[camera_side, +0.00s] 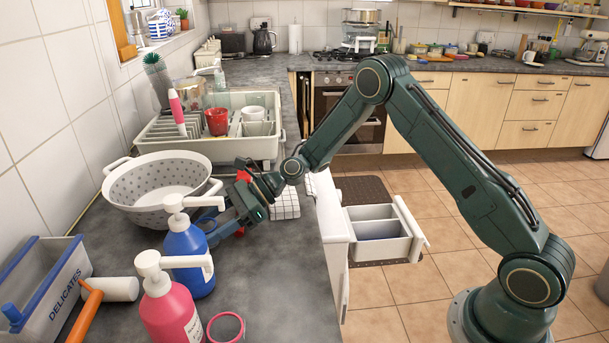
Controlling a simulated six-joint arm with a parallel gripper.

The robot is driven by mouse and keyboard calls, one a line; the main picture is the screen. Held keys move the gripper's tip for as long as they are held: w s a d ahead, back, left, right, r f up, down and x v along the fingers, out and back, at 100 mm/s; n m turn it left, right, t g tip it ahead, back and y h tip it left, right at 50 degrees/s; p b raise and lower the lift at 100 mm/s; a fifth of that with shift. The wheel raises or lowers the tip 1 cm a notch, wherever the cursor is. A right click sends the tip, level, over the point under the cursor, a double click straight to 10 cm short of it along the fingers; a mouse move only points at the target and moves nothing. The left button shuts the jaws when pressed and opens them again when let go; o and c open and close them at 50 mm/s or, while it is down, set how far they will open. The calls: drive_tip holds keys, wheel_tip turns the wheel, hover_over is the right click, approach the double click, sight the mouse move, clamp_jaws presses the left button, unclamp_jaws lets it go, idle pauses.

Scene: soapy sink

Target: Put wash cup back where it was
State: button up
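I cannot tell for sure which cup is the wash cup. A pink round-rimmed thing, perhaps a cup (226,329), is cut off at the bottom edge. My gripper (222,226) is low over the counter, just right of the colander and behind the blue soap bottle (188,252). The bottle partly hides its fingers. A red patch (243,176) shows at the gripper; I cannot tell whether it is an object.
A speckled colander (160,190) stands against the left wall. A pink soap bottle (172,312), a white-headed mallet (112,289) and a DELICATES box (50,283) are at the front left. A checked cloth (285,203) lies right of my gripper. The front counter right of the bottles is clear.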

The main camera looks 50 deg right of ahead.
drive_tip(key=c, duration=0.7)
drive_tip(key=shift+s+d+r, duration=0.15)
drive_tip(key=shift+d+r, duration=0.2)
drive_tip(key=shift+r, duration=0.05)
drive_tip(key=v, duration=0.5)
drive_tip(key=r+v, duration=0.1)
drive_tip(key=v, duration=0.9)
drive_tip(key=shift+a+r, duration=0.25)
drive_tip(key=shift+a, duration=0.1)
